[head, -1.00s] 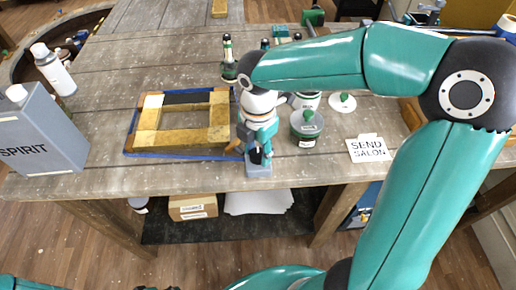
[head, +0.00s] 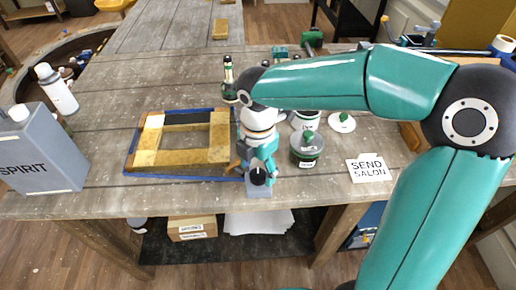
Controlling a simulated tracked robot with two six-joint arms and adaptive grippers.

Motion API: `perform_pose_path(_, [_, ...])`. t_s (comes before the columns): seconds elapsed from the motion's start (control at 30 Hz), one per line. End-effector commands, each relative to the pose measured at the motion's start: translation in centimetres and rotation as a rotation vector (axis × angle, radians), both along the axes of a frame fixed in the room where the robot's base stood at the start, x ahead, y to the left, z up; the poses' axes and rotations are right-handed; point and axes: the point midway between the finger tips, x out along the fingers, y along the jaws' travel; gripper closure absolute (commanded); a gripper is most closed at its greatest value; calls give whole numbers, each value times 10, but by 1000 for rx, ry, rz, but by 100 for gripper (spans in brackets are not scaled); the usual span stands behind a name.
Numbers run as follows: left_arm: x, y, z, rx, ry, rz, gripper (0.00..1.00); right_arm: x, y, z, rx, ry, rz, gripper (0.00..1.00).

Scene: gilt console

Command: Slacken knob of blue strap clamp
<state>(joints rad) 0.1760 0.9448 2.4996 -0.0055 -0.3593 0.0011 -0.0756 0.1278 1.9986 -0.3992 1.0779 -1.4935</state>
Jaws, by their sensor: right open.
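A wooden frame (head: 146,140) with gilt and dark stretches lies flat on the bench, with the blue strap (head: 131,153) around its outer edge. At the frame's right front corner stands the clamp's grey-blue body (head: 259,191). Its round black knob (head: 258,176) with a pale pointer mark faces me. My right gripper (head: 256,165) is open and comes down from above, just behind and over the knob. Its fingers partly hide the clamp and frame corner; I cannot tell whether they touch the knob. My left gripper is not in view.
A grey spirit can (head: 40,155) and a spray can (head: 58,90) stand left. A dark bottle (head: 229,80) stands behind. The bench front edge is clear.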

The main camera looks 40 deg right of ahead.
Motion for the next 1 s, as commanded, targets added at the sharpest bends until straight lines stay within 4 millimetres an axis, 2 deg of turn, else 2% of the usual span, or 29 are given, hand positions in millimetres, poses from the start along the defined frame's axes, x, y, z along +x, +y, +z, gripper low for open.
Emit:
perform_pose_path(0.3, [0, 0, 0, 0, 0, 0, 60, 1, 0, 61, 2, -8, 1, 33])
perform_pose_path(0.5, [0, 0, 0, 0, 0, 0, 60, 1, 0, 93, 1, -6, 0, 33])
perform_pose_path(0.7, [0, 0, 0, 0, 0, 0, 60, 0, 0, 106, 0, -2, 0, 33])
perform_pose_path(1.0, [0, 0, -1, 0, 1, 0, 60, 0, 0, 107, 0, -2, 0, 33])
